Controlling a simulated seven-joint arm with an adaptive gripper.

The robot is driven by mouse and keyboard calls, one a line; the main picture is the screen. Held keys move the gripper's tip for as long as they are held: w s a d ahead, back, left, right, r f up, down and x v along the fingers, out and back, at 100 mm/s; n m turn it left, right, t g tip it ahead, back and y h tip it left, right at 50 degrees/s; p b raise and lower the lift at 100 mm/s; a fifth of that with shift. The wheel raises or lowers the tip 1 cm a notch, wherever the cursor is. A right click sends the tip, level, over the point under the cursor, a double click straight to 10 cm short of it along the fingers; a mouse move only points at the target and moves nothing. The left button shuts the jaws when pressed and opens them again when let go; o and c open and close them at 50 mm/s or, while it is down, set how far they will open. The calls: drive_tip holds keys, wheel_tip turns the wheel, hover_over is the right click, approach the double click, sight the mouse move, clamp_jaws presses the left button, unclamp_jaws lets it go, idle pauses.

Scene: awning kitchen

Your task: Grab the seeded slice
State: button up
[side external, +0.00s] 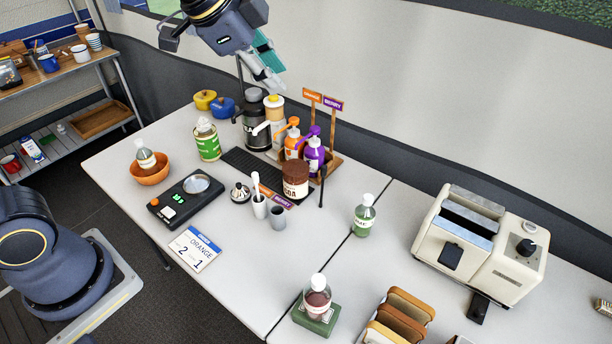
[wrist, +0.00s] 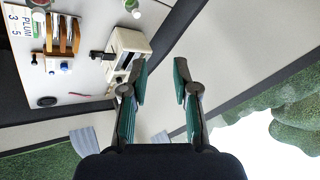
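Several bread slices (side external: 401,323) stand upright side by side at the bottom edge of the side view, partly cut off by the frame. They have tan to brown faces, and I cannot tell which one is seeded. What look like the same slices (wrist: 66,36) show small at the upper left of the wrist view, standing in a row. My gripper (side external: 268,78) is high above the back of the table in the side view, far from the slices. In the wrist view my gripper (wrist: 160,78) has its two fingers apart with nothing between them.
A cream toaster (side external: 480,245) stands right of the slices. A bottle on a green block (side external: 317,305) stands left of them. Pump bottles (side external: 313,155), a brown jar (side external: 295,180), a scale (side external: 187,200) and an orange bowl (side external: 150,170) crowd the left table. Bare tabletop (side external: 395,230) lies left of the toaster.

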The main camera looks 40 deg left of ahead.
drive_tip(key=w+d+f+m+g+h, duration=0.2)
drive_tip(key=w+d+f+m, duration=0.3)
drive_tip(key=d, duration=0.6)
drive_tip(key=m+g+h, duration=0.1)
drive_tip(key=g, duration=0.4)
hover_over(411, 298)
drive_tip(key=a, duration=0.6)
wheel_tip(411, 298, down, 18)
drive_tip(key=x, duration=1.1)
drive_tip(key=shift+w, duration=0.2)
drive_tip(key=shift+x, duration=2.8)
drive_tip(key=shift+c, duration=0.4)
clamp_jaws()
